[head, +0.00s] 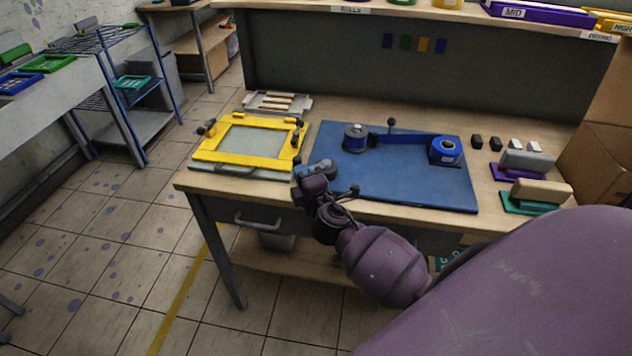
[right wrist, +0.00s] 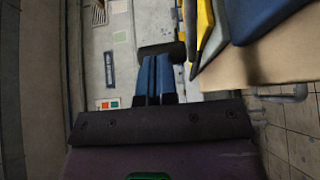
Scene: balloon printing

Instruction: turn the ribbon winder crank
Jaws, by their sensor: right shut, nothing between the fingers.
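A ribbon winder with a dark spool (head: 356,138) stands at the back left of a blue mat (head: 400,185) on the workbench. A blue ribbon (head: 408,141) runs from it to a blue roll (head: 445,151) at the right. A dark knob on a short stem (head: 391,123) stands beside the ribbon; I cannot tell for certain whether it is the crank. My right gripper (head: 316,168) is at the mat's front left edge, apart from the spool. Its fingers (right wrist: 157,78) are shut and empty in the right wrist view. My left gripper is not in view.
A yellow-framed screen (head: 206,154) lies left of the mat, close to my right gripper. Small blocks and squeegees (head: 541,190) stand right of the mat, near a cardboard box (head: 597,155). A shelf (head: 400,10) runs above the bench's back. The mat's middle is clear.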

